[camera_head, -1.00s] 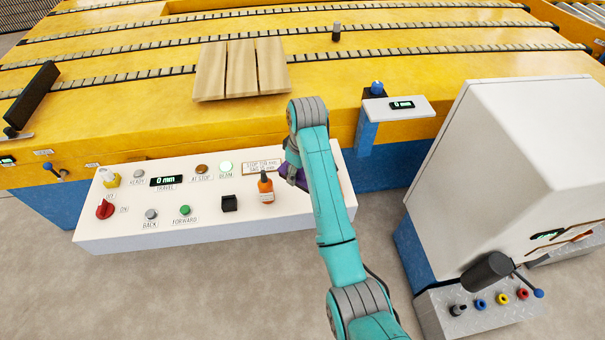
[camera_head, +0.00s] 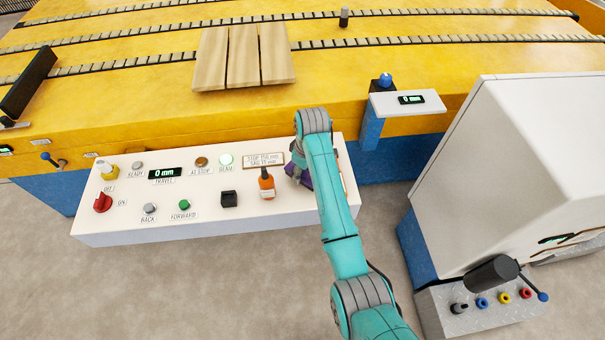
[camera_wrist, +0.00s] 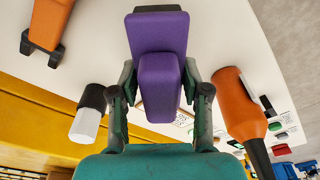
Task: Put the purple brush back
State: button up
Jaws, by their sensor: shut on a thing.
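The purple brush (camera_wrist: 160,82) is a purple block with a wider purple part and a dark end. It sits between the two fingers of my gripper (camera_wrist: 158,76), which is shut on it. In the head view the purple brush (camera_head: 304,178) shows only in part beside my arm, over the right end of the white control panel (camera_head: 240,222). My gripper (camera_head: 293,172) is mostly hidden there by my arm. I cannot tell whether the brush touches the panel.
An orange bottle (camera_head: 267,186) stands on the panel just left of my gripper; it is close on the right in the wrist view (camera_wrist: 236,105). A black-and-white item (camera_wrist: 88,112) and another orange item (camera_wrist: 48,22) are near the brush. Wooden boards (camera_head: 243,57) lie on the yellow bed.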

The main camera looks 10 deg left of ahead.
jog(key=shift+f, duration=0.85)
jog(key=o, duration=1.2)
jog(key=shift+f, duration=0.15)
jog(key=r, duration=0.4)
jog(key=d+r, duration=0.1)
jog(key=r, duration=0.7)
jog(key=shift+s+d+r, duration=0.1)
jog(key=shift+s+d, duration=0.05)
jog(key=shift+s, duration=0.25)
